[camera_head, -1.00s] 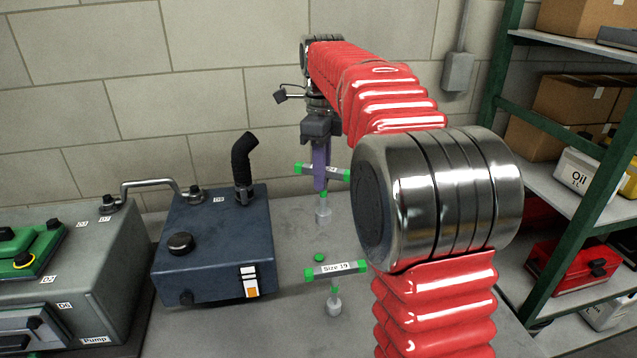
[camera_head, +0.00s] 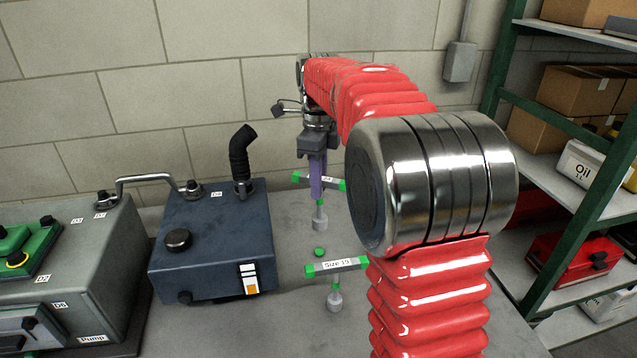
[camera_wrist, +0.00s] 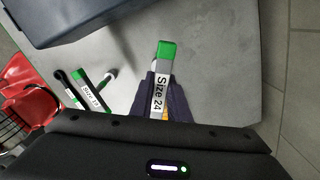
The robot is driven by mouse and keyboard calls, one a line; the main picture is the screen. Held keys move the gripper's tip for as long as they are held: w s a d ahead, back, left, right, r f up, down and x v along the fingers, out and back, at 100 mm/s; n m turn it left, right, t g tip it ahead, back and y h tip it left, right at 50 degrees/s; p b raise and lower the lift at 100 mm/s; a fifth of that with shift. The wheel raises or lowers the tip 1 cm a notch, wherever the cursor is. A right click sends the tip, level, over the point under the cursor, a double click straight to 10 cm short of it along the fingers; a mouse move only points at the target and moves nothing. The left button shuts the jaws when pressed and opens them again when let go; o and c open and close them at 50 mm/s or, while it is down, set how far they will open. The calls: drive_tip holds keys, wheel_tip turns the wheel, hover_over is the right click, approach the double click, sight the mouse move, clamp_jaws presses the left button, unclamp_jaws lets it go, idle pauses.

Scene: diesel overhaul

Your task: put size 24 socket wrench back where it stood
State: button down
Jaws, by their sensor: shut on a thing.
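The size 24 socket wrench (camera_wrist: 164,58) is held in my gripper (camera_wrist: 165,100), its green-ended handle and "Size 24" label showing in the wrist view. In the head view my gripper (camera_head: 317,178) is shut around the middle of the wrench's handle, which lies level. The wrench's shaft and grey socket (camera_head: 319,218) hang below, over the grey bench top (camera_head: 225,322). I cannot tell whether the socket touches the bench.
The size 19 wrench (camera_head: 336,266) stands nearer on the bench, with a small green round mark (camera_head: 319,252) behind it. A dark blue box (camera_head: 210,245) with a black pipe is at left, beside the grey pump unit (camera_head: 95,270). A shelf (camera_head: 545,165) stands at right.

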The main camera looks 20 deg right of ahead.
sight(318, 217)
drive_tip(key=shift+f, duration=3.9)
drive_tip(key=shift+f, duration=1)
drive_tip(key=c, duration=1.6)
unclamp_jaws()
drive_tip(key=shift+o, duration=0.3)
drive_tip(key=o, duration=0.5)
